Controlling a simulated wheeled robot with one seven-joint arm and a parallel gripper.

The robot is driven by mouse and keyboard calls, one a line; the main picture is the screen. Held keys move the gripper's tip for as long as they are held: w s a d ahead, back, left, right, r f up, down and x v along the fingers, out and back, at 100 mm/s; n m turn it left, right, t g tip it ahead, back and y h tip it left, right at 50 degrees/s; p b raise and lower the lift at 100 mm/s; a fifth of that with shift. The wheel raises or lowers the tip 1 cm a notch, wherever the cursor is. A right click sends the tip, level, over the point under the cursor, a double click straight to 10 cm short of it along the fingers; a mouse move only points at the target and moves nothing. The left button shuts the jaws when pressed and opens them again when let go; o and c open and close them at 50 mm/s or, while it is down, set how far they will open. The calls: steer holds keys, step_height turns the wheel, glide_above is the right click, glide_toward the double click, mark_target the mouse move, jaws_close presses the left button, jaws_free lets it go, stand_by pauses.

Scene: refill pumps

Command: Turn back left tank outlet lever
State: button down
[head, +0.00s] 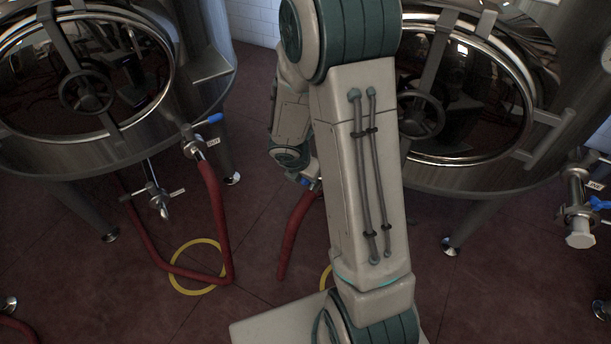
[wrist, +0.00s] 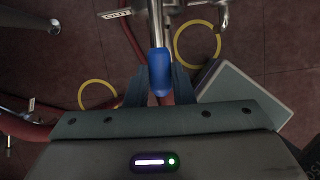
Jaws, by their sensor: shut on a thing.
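In the wrist view a blue lever handle (wrist: 160,70) on a metal valve stem sits between the two dark fingers of my gripper (wrist: 159,88), which is shut on it. In the head view my arm crosses the middle and hides most of that valve. My gripper is largely hidden there, with a small blue part (head: 305,181) showing just below it, beside a red hose. Another blue lever (head: 215,118) is on the outlet of the left steel tank (head: 70,150), apart from my gripper. I cannot tell the held lever's turn angle exactly.
A second steel tank (head: 480,180) stands at the right behind my arm. Red hoses (head: 216,220) hang to the floor, near a yellow ring (head: 198,290). A valve with a blue handle (head: 600,203) is at the right edge. Open red floor lies between the tanks.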

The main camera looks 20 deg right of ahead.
steer(key=shift+s+d+n, duration=0.3)
steer(key=shift+n, duration=0.1)
steer(key=c, duration=1.3)
jaws_free()
steer(key=shift+o, duration=0.2)
steer(key=p+v, duration=0.6)
steer(key=v, duration=0.8)
steer(key=shift+s, duration=0.2)
steer(key=shift+d+f, duration=0.1)
steer(key=shift+d, duration=0.05)
